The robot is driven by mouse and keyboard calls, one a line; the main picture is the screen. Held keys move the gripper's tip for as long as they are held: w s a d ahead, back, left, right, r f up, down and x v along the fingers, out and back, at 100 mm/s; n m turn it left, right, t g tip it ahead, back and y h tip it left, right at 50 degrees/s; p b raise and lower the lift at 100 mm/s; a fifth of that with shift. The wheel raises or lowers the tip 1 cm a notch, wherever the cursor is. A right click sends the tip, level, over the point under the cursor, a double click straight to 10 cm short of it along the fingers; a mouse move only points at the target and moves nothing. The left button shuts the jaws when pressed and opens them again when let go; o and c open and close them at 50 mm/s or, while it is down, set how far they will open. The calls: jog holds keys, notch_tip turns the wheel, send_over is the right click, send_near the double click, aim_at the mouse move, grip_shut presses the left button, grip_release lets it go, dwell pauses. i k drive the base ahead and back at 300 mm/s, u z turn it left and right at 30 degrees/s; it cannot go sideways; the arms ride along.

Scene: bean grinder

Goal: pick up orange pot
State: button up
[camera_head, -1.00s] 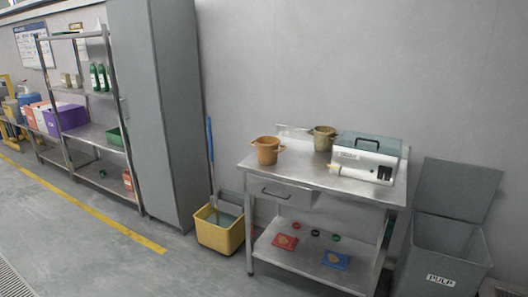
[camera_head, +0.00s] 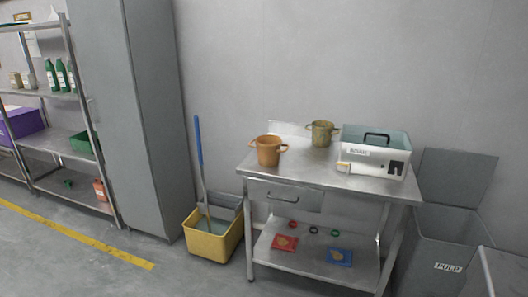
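An orange pot (camera_head: 268,151) with side handles stands upright on the left part of a steel table (camera_head: 310,170). An olive-brown pot (camera_head: 321,133) stands behind it to the right, apart from it. My gripper is not in view, and nothing touches the orange pot.
A white grinder (camera_head: 372,158) with a clear top stands on the table's right. A yellow mop bucket (camera_head: 212,240) is left of the table, and a grey pulp bin (camera_head: 445,240) is right of it. A tall grey cabinet (camera_head: 135,120) stands further left. Floor in front is clear.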

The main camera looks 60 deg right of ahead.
aim_at(268, 146)
jog(key=z, duration=0.15)
jog(key=i, duration=0.8)
jog(key=z, duration=0.7)
